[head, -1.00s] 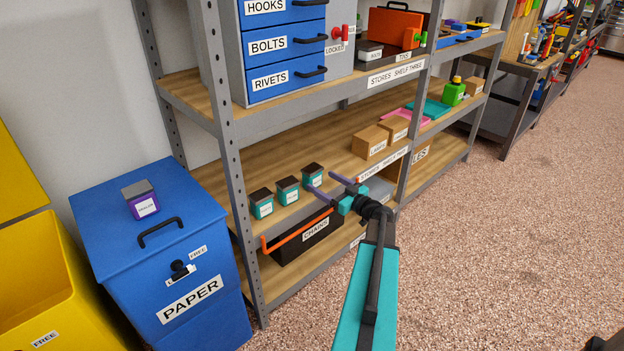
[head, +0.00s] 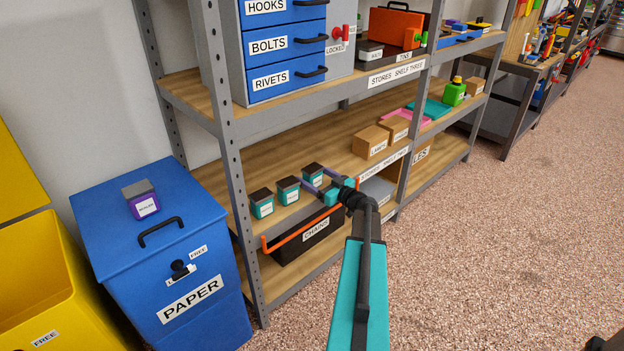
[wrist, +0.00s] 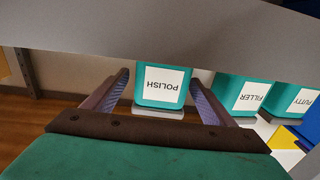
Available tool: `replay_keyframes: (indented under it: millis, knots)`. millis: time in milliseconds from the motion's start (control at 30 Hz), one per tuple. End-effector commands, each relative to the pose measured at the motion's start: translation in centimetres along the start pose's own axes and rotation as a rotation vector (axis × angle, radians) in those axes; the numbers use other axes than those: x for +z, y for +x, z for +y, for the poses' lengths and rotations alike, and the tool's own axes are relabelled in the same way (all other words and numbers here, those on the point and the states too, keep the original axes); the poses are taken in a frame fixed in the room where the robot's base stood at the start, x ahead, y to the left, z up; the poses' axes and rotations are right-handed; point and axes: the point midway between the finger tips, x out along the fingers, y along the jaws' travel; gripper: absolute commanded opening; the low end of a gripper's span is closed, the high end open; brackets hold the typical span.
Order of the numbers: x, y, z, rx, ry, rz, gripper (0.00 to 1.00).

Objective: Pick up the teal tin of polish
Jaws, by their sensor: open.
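The teal tin of polish (head: 313,173) has a dark lid and a white label. It stands upright on the shelf at the right end of a row of three similar tins. In the wrist view the polish tin (wrist: 163,86), its label upside down, shows between my fingers. My gripper (head: 317,178) is open, with its purple fingers reaching to either side of the tin in the picture. It also shows open in the wrist view (wrist: 160,82). I cannot tell whether either finger touches the tin.
Beside it stand the filler tin (wrist: 242,94) and the putty tin (wrist: 293,99). A grey shelf edge (wrist: 130,38) crosses the wrist view. An orange-railed bin marked CHAINS (head: 312,232) is below. Cardboard boxes (head: 371,141) stand to the right; a shelf post (head: 232,170) is at left.

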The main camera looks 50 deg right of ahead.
Motion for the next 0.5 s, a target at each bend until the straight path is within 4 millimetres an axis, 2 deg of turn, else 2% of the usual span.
replay_keyframes:
  millis: [300,500]
  knots:
    - [-0.2,3.6,0.0,0.0,0.0,0.001,0.78]
    - [-0.2,4.0,-0.1,0.002,0.0,0.0,0.78]
